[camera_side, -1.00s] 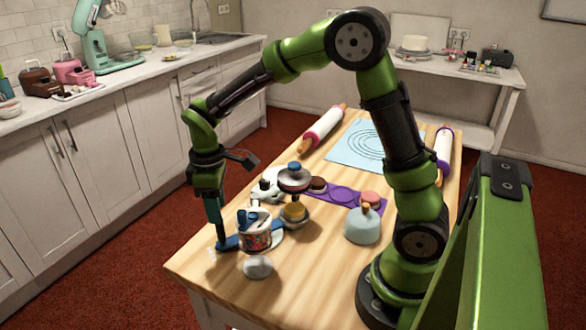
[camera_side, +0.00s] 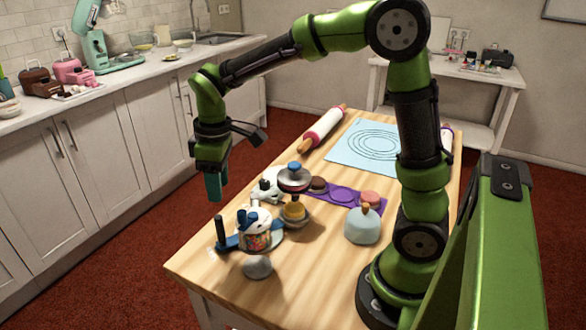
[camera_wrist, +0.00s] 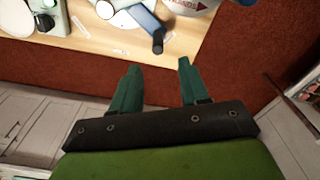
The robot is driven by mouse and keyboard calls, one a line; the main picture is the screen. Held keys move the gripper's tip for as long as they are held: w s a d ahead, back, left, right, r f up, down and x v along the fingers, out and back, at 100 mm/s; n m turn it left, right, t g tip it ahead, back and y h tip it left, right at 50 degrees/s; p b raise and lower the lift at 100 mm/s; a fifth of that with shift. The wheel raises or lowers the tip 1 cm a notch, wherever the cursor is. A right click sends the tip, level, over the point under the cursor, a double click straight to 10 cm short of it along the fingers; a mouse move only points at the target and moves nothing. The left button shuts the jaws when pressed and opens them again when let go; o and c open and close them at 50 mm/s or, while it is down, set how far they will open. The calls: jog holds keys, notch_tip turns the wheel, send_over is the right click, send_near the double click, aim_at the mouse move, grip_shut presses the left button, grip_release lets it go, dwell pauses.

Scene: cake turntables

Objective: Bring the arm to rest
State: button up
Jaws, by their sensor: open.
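My gripper (camera_side: 214,187) hangs pointing down beyond the table's left edge, above the height of the turntable's upright black handle (camera_side: 220,231). In the wrist view my gripper (camera_wrist: 155,85) shows two teal fingers spread apart with nothing between them. The blue arm with the black handle reaches out from a turntable (camera_side: 270,240) that carries a decorated cake (camera_side: 257,238). In the wrist view the black handle (camera_wrist: 157,42) lies ahead of the fingers, apart from them.
The wooden table (camera_side: 205,268) also holds a second turntable stand (camera_side: 294,180), a pale blue dome (camera_side: 362,227), a purple mat (camera_side: 343,194), a light blue mat (camera_side: 362,150) and a rolling pin (camera_side: 323,128). White cabinets (camera_side: 95,160) stand at left. Red floor lies between.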

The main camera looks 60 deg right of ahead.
jog(key=s+r+m+t+y, duration=0.1)
jog(key=s+r+m+t, duration=0.2)
jog(key=s, duration=0.4)
jog(key=s+r+m+t, duration=0.3)
jog(key=s+m, duration=0.3)
jog(key=s, duration=0.2)
jog(key=shift+d+r+y, duration=0.2)
jog(key=shift+r+y, duration=0.2)
jog(key=shift+r, duration=0.05)
